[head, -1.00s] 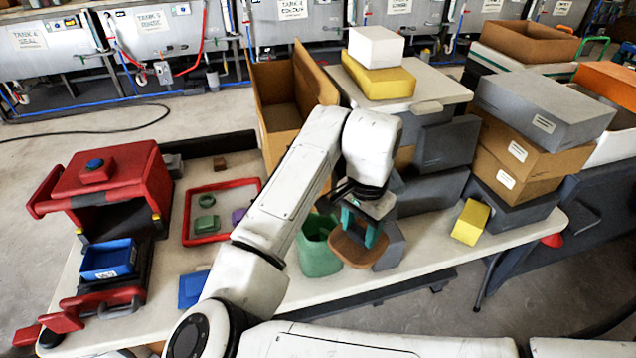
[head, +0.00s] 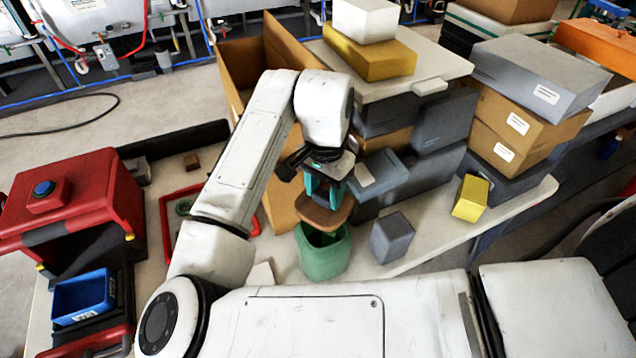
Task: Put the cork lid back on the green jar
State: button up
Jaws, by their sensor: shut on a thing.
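The green jar (head: 322,262) stands upright on the table in the middle of the head view, its dark mouth partly showing. The brown cork lid (head: 322,215) is held above the jar's mouth, toward its far side, and covers part of the opening in this view. My gripper (head: 325,190), with teal fingers, points down and is shut on the cork lid. A dark gap of the jar's inside shows below the lid's near edge, so the lid is not seated on the rim.
A grey block (head: 391,238) stands close to the jar's right. Grey boxes (head: 437,125) are stacked behind it. A yellow block (head: 470,198) lies near the right table edge. A red tray (head: 168,208) and a red housing with a blue bin (head: 84,297) are at left.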

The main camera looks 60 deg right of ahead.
aim_at(323, 208)
jog(key=shift+w+f+b, duration=0.1)
jog(key=shift+f+b, duration=1.7)
jog(key=shift+f, duration=0.25)
jog(key=shift+f+b, duration=0.6)
jog(key=shift+f, duration=0.45)
jog(key=shift+r+p, duration=0.1)
jog(key=shift+p, duration=0.3)
jog(key=shift+f, duration=0.25)
dwell(0.4)
jog(key=o, duration=1.5)
jog(key=shift+r, duration=0.1)
